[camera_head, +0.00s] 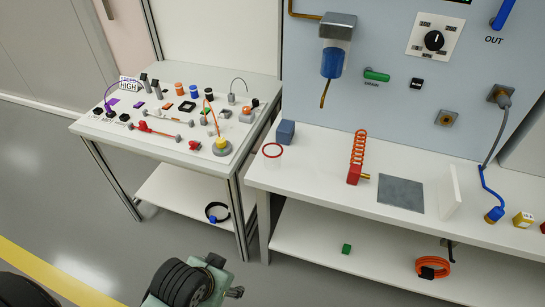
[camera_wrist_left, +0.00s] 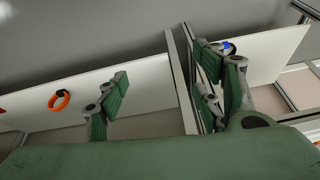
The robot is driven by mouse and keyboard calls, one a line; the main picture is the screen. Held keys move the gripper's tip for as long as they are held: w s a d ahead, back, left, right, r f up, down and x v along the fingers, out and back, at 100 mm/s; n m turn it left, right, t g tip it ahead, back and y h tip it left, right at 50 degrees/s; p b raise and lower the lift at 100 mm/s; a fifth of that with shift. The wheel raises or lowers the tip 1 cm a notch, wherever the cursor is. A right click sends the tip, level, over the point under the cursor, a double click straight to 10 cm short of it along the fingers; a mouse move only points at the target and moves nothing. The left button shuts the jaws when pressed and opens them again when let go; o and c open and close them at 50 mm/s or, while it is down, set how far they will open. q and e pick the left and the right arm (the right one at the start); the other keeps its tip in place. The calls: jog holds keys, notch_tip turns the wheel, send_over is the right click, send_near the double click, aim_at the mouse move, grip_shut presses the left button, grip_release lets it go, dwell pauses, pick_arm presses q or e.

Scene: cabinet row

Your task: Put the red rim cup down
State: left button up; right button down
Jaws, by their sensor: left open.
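The red rim cup (camera_head: 272,151) looks like a clear cup with a red ring at its top. It stands upright on the white right bench (camera_head: 320,180), near the left front corner. My left gripper (camera_head: 226,277) is low at the bottom of the head view, in front of the benches and well apart from the cup. In the left wrist view its two fingers (camera_wrist_left: 163,82) are spread wide with nothing between them. The cup does not show in the left wrist view. My right gripper is in neither view.
A blue-grey block (camera_head: 285,132) stands just behind the cup. A red part with an orange coil (camera_head: 357,158) and a grey plate (camera_head: 401,195) are to its right. The left table (camera_head: 110,140) holds many small parts. An orange coil (camera_head: 432,267) lies on the lower shelf.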

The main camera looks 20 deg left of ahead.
aim_at(270, 156)
pick_arm(q)
jog(key=w+r+t, duration=0.3)
jog(key=w, duration=0.8)
jog(key=w+r+n+t, duration=0.1)
jog(key=w+r+t, duration=0.2)
jog(key=w, duration=0.8)
jog(key=w+d+r+t, duration=0.1)
jog(key=w+r+t, duration=0.2)
jog(key=w, duration=0.8)
jog(key=shift+t+h, duration=0.3)
jog(key=shift+t, duration=0.4)
jog(key=shift+x, duration=1.25)
jog(key=shift+a+f+x, duration=0.1)
jog(key=shift+x, duration=0.95)
jog(key=shift+a+f+x, duration=0.1)
jog(key=shift+a+x, duration=0.05)
jog(key=shift+x, duration=0.9)
jog(key=shift+s, duration=0.1)
jog(key=shift+c, duration=0.2)
jog(key=c, duration=1.3)
jog(key=shift+r, duration=0.1)
jog(key=shift+r, duration=0.1)
